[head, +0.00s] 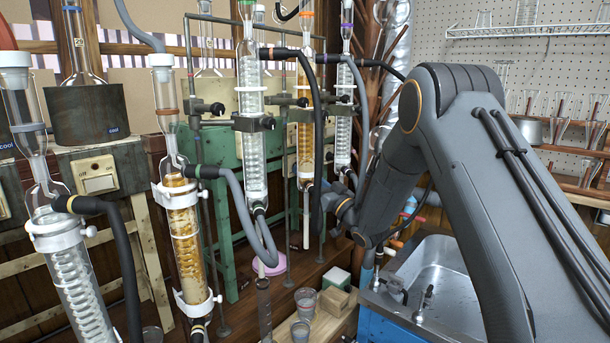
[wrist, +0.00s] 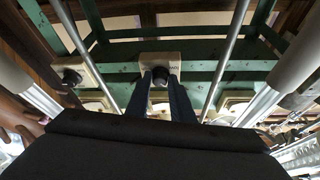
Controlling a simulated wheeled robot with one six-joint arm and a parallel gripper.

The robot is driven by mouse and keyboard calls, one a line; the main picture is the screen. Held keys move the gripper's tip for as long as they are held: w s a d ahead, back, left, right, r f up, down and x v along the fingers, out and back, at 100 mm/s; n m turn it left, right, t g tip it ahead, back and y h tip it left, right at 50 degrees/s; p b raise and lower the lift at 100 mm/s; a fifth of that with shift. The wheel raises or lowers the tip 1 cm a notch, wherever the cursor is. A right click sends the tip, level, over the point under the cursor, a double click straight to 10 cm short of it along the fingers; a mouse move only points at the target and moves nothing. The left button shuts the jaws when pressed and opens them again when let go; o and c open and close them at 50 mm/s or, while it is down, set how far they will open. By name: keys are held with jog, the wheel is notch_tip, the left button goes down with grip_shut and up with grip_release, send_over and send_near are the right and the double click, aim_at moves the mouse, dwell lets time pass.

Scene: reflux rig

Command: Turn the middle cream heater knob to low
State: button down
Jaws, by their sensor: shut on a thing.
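In the wrist view a cream heater panel (wrist: 150,60) is mounted on a green frame in the middle of the picture. Its dark round knob (wrist: 160,75) sits between the two dark fingers of my gripper (wrist: 161,82), which is shut on it. Small lettering shows on the panel right of the knob, too small to read. The knob's setting cannot be made out. In the head view my arm reaches in from the right toward the rig, and the fingers and held knob are hidden behind glassware and hoses.
A second cream panel with a dark knob (wrist: 72,76) lies to the left in the wrist view. Metal rods and glass tubes flank my gripper. In the head view several glass condensers (head: 250,120) with black hoses stand close by, and a metal sink (head: 440,270) is below the arm.

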jog(key=shift+w+d+n+g+y+b, duration=0.1)
jog(key=shift+n+g+y+b, duration=0.4)
jog(key=shift+n+b, duration=0.55)
jog(key=shift+w+d+n+g+y+b, duration=0.1)
jog(key=shift+n+g+y+b, duration=0.5)
jog(key=shift+n, duration=0.75)
jog(key=shift+h, duration=0.4)
jog(key=c, duration=1.6)
grip_release()
jog(key=shift+o, duration=0.2)
jog(key=b+v, duration=0.1)
jog(key=v, duration=0.6)
jog(key=shift+s+d+f+b, duration=0.15)
jog(key=shift+d+f+b, duration=0.05)
jog(key=shift+f+b, duration=0.1)
